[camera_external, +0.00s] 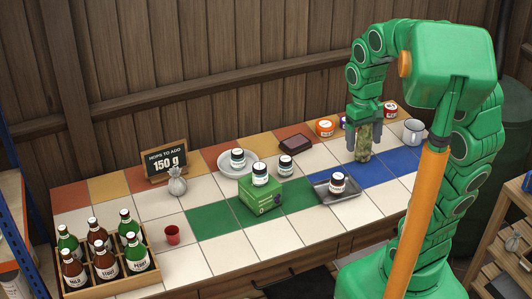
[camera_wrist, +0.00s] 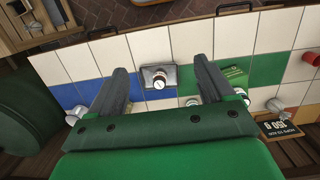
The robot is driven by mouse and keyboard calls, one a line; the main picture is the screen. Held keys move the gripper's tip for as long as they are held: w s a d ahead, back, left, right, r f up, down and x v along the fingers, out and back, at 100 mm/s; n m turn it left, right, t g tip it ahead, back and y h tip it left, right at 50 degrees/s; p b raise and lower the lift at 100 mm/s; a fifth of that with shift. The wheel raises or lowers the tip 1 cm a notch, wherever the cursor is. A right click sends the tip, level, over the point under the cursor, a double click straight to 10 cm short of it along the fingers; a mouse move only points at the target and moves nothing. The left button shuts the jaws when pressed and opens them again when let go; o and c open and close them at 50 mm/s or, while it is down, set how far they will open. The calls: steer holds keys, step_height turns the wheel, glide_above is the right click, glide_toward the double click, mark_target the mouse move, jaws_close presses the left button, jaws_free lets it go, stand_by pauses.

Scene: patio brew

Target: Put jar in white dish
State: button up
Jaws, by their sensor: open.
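Another jar (camera_external: 260,175) is on a green box (camera_external: 262,199). A third jar (camera_external: 285,166) stands on the tiles beside the white dish (camera_external: 224,166), and another jar (camera_external: 238,158) is in that dish. My gripper (camera_external: 364,140) is open, pointing down near a tall patterned cylinder (camera_external: 363,154). I cannot tell whether the fingers touch the cylinder.
A white mug (camera_external: 413,131) and orange jar (camera_external: 325,128) stand near the back right. A dark brown block (camera_external: 296,143), sack (camera_external: 178,185), sign (camera_external: 166,160) and red cup (camera_external: 172,235) are further left. A bottle crate (camera_external: 107,284) fills the front left. Front tiles are clear.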

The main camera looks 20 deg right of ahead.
steer(key=s+d+f, duration=0.1)
steer(key=s+f, duration=0.1)
steer(key=s, duration=1.1)
steer(key=shift+s+d, duration=0.2)
steer(key=shift+d, duration=0.05)
